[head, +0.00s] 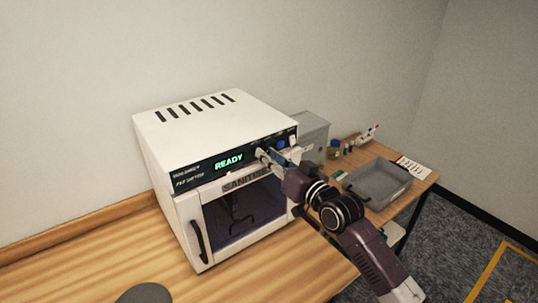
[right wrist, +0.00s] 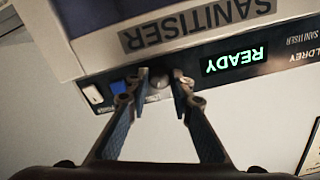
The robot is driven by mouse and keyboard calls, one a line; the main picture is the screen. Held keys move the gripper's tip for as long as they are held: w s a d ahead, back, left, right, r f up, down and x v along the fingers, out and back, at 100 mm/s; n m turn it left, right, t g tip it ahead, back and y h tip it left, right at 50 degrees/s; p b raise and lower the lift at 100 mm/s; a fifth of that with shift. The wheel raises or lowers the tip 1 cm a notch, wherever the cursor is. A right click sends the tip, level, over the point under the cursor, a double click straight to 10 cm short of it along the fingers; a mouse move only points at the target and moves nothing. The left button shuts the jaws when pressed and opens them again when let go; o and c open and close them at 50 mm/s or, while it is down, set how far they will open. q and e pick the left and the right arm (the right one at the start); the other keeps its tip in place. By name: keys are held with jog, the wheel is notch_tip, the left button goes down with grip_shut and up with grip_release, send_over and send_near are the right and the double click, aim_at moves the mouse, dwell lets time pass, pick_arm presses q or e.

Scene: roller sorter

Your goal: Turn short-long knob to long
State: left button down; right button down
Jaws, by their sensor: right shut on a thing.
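The white sanitiser (head: 205,125) stands on the wooden counter, with a dark control strip and a green READY display (head: 229,161). My right gripper (head: 267,155) is at the strip, just right of the display. In the right wrist view, which shows the panel upside down, my right gripper (right wrist: 160,82) has one finger on each side of a small round grey knob (right wrist: 159,80) and is shut on it. The knob's pointer and its short-long marks cannot be read. In the head view the gripper mostly hides the knob. My left gripper is not in view.
A blue button (right wrist: 118,86) and a white switch (right wrist: 92,95) sit close beside the knob. The sanitiser's glass door (head: 240,213) is shut below the strip. A grey tray (head: 377,182) and small bottles stand on the counter to the right. The counter's front left is mostly clear.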

jog(key=shift+m, duration=0.3)
jog(key=c, duration=2)
grip_release()
jog(key=shift+o, duration=0.2)
jog(key=v, duration=1.2)
